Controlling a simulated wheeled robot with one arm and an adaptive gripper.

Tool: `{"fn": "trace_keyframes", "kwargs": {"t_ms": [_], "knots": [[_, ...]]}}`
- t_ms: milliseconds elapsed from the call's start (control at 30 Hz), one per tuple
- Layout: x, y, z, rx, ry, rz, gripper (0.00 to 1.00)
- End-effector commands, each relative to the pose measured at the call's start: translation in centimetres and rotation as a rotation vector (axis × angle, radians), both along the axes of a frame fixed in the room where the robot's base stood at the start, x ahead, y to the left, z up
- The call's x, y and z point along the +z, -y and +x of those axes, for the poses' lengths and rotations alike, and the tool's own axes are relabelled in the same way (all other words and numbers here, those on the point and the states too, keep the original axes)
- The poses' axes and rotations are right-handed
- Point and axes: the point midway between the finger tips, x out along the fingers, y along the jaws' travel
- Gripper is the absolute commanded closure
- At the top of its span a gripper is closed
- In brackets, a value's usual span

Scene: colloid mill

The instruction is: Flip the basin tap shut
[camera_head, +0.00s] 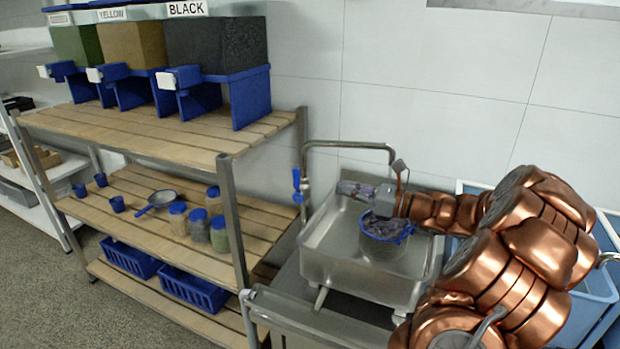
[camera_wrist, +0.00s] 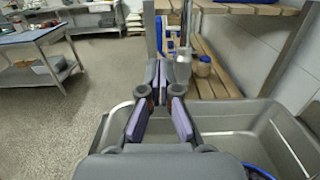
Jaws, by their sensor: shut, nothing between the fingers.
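The basin tap (camera_head: 297,190) stands at the left rim of the steel basin (camera_head: 350,270), with a blue lever upright on a metal pipe. Its spout pipe (camera_head: 345,145) arches right over the basin. My gripper (camera_head: 345,188) is over the basin, to the right of the tap and apart from it, pointing left. Its fingers (camera_wrist: 160,105) are shut and empty in the wrist view. Whether water runs cannot be told.
A blue-rimmed pot (camera_head: 388,240) sits in the basin below my gripper; its rim shows in the wrist view (camera_wrist: 260,172). A wooden shelf rack (camera_head: 190,140) with jars (camera_head: 199,226), cups and a pan stands left of the basin. Dispensers (camera_head: 222,60) stand on top.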

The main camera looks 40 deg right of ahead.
Motion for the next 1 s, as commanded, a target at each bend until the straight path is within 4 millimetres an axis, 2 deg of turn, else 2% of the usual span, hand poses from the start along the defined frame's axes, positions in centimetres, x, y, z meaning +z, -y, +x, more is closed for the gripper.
{"fn": "trace_keyframes", "kwargs": {"t_ms": [300, 500, 700, 1000], "knots": [[0.5, -3.1, 4.8, 0.005, 0.000, 0.001, 1.00], [0.5, -4.3, 7.1, 0.002, -0.001, -0.001, 1.00], [0.5, -4.9, 8.1, 0.002, 0.001, -0.001, 1.00], [0.5, -5.0, 8.2, 0.000, 0.001, 0.000, 1.00]]}}
